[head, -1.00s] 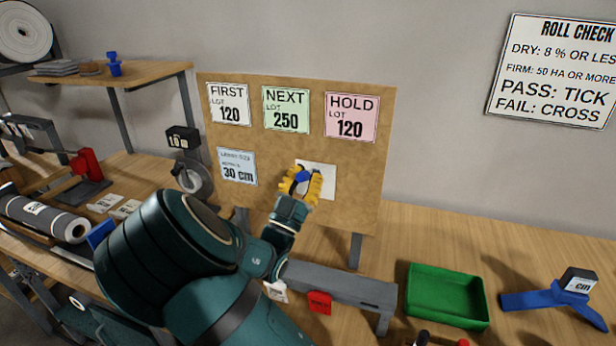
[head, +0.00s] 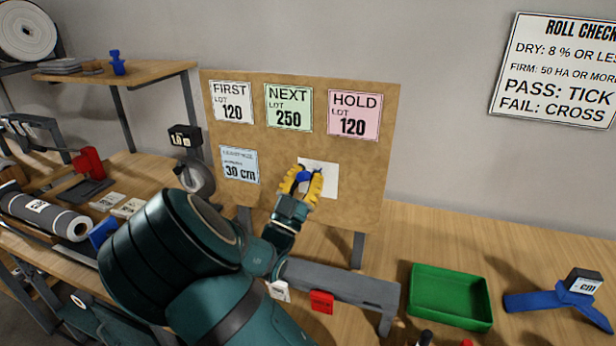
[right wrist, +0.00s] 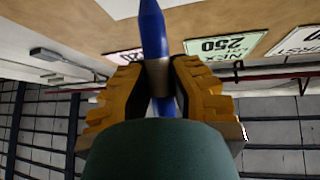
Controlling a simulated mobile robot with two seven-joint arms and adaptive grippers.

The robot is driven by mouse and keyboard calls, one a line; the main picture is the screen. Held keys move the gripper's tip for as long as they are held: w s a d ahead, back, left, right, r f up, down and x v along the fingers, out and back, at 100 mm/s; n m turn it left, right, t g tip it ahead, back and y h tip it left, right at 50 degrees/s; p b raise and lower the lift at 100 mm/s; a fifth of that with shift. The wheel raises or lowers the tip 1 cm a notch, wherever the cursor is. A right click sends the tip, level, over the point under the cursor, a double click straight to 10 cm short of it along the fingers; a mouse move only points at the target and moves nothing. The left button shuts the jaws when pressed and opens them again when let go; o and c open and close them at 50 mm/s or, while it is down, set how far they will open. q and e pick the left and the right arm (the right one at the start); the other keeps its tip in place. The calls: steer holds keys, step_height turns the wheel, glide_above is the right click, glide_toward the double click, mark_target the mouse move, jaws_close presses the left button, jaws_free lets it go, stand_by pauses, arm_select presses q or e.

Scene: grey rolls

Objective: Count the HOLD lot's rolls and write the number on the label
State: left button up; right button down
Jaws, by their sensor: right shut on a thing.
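My right gripper (head: 303,182) is shut on a blue pen (right wrist: 156,45) with a metal band. It is in front of a white card (head: 325,180) low on the brown board (head: 290,220). The part of the card I see shows no clear writing. The pink HOLD label (head: 354,115) reads lot 120 and is pinned above the card. A grey roll (head: 38,212) lies on the left bench, and another roll (head: 22,30) shows end-on at the upper left. My left gripper is not in view.
The FIRST (head: 231,102) and NEXT (head: 289,108) labels and a blue 30 cm card (head: 240,165) share the board. A green tray (head: 450,297) and a blue stand (head: 560,298) are at the right. A grey bar (head: 340,287) lies below the board.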

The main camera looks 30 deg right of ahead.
steer(key=shift+w+a+f+b, duration=0.4)
steer(key=shift+f+b, duration=0.3)
steer(key=shift+b, duration=0.1)
steer(key=shift+w+a+f+b, duration=0.25)
steer(key=shift+w+f+b, duration=0.1)
steer(key=shift+f+b, duration=0.4)
stand_by(1.0)
steer(key=shift+s+a+r, duration=0.1)
steer(key=shift+s+a, duration=0.05)
steer(key=shift+a, duration=0.05)
stand_by(1.2)
steer(key=shift+b, duration=0.35)
steer(key=shift+d, duration=0.2)
stand_by(1.3)
steer(key=shift+s+d+b, duration=0.3)
steer(key=shift+s+d, duration=0.6)
stand_by(1.3)
